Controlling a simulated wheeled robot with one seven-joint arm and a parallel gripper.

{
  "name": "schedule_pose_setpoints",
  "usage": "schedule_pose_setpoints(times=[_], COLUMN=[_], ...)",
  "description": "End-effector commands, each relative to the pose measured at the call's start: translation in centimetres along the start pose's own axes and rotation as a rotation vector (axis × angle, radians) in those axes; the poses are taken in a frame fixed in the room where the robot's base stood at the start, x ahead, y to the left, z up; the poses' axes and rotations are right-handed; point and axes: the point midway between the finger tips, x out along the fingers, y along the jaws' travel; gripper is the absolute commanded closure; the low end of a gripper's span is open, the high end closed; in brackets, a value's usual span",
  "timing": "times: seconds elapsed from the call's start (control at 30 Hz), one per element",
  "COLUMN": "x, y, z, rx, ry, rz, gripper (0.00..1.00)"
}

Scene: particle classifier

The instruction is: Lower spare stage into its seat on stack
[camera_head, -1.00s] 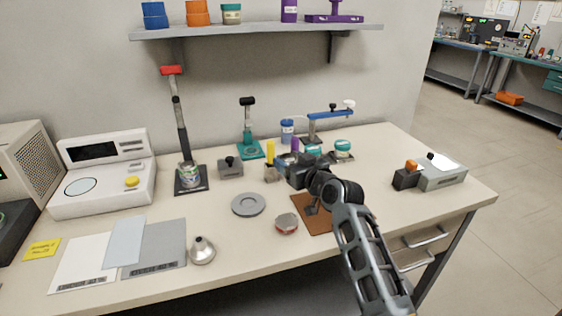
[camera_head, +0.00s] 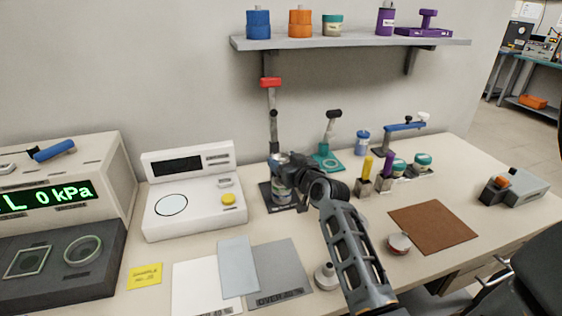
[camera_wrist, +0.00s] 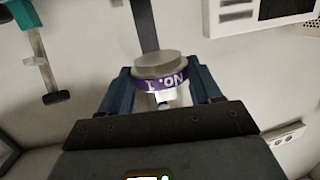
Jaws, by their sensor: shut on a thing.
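The stack (camera_head: 283,188) stands on a black base under a tall post with a red top (camera_head: 270,83). My gripper (camera_head: 290,172) is at the stack, and its wrist and fingers hide much of it. In the wrist view my gripper (camera_wrist: 163,88) is shut on a round grey piece with a purple lettered band (camera_wrist: 160,80), apparently the spare stage. The piece looks roughly upright between the two dark blue fingers. Whether it touches the stack beneath, I cannot tell.
A white scale (camera_head: 190,195) stands left of the stack. A teal press (camera_head: 328,150) and small holders with a yellow-capped piece (camera_head: 366,168) stand to the right. A brown mat (camera_head: 433,227) lies bare at the right. A shelf (camera_head: 350,42) hangs above.

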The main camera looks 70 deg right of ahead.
Motion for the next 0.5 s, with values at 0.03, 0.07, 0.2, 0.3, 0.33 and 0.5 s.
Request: schedule_pose_setpoints(times=[0.03, 0.07, 0.2, 0.3, 0.33, 0.5], x=[0.0, 0.0, 0.2, 0.3, 0.3, 0.5], y=[0.1, 0.1, 0.0, 0.0, 0.0, 0.0], z=[0.2, 0.3, 1.1, 1.8, 2.1, 3.5], rx=[0.000, 0.000, 0.000, 0.001, 0.001, 0.001], ry=[0.001, 0.001, 0.001, 0.001, 0.001, 0.000], rz=[0.001, 0.001, 0.001, 0.001, 0.001, 0.000], gripper=[0.72, 0.72, 0.72, 0.72, 0.72, 0.72])
